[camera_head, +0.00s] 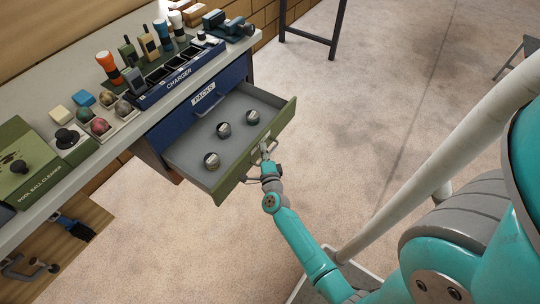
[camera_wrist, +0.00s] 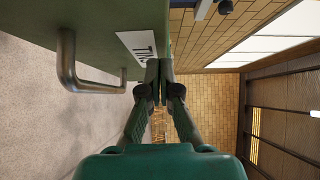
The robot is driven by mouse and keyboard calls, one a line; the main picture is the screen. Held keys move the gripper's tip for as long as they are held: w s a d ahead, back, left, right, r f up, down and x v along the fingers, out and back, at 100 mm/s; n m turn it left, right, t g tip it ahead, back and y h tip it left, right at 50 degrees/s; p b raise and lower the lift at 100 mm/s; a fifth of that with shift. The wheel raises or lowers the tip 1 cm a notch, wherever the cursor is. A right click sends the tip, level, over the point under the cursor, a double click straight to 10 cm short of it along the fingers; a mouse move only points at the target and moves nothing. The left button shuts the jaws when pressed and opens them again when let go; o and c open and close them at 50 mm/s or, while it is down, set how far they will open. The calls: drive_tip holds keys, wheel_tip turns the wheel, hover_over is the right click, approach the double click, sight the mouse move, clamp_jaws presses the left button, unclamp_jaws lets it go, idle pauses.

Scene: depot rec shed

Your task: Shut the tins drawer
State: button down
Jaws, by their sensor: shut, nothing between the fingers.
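The tins drawer (camera_head: 180,155) is pulled out below the workbench, with a green front and a grey inside. Several small round tins (camera_head: 224,130) stand in it. My gripper (camera_head: 265,150) is at the outer face of the drawer front, near its middle. In the wrist view my gripper (camera_wrist: 160,65) has its fingers together and empty, close beside the white label (camera_wrist: 138,45) on the green front. I cannot tell whether the fingertips touch the front. The metal bar handle (camera_wrist: 70,70) is left of the fingers in the wrist view, apart from them.
The blue PACKS drawer (camera_head: 203,98) above is shut. The workbench top holds a charger rack (camera_head: 178,72) with devices, a tray of balls (camera_head: 101,125) and a green box (camera_head: 25,165). A dark-legged stand (camera_head: 335,30) is at the back. The floor beyond the drawer front is clear.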

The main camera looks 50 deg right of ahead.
drive_tip(key=shift+w, duration=0.4)
drive_tip(key=shift+w, duration=0.1)
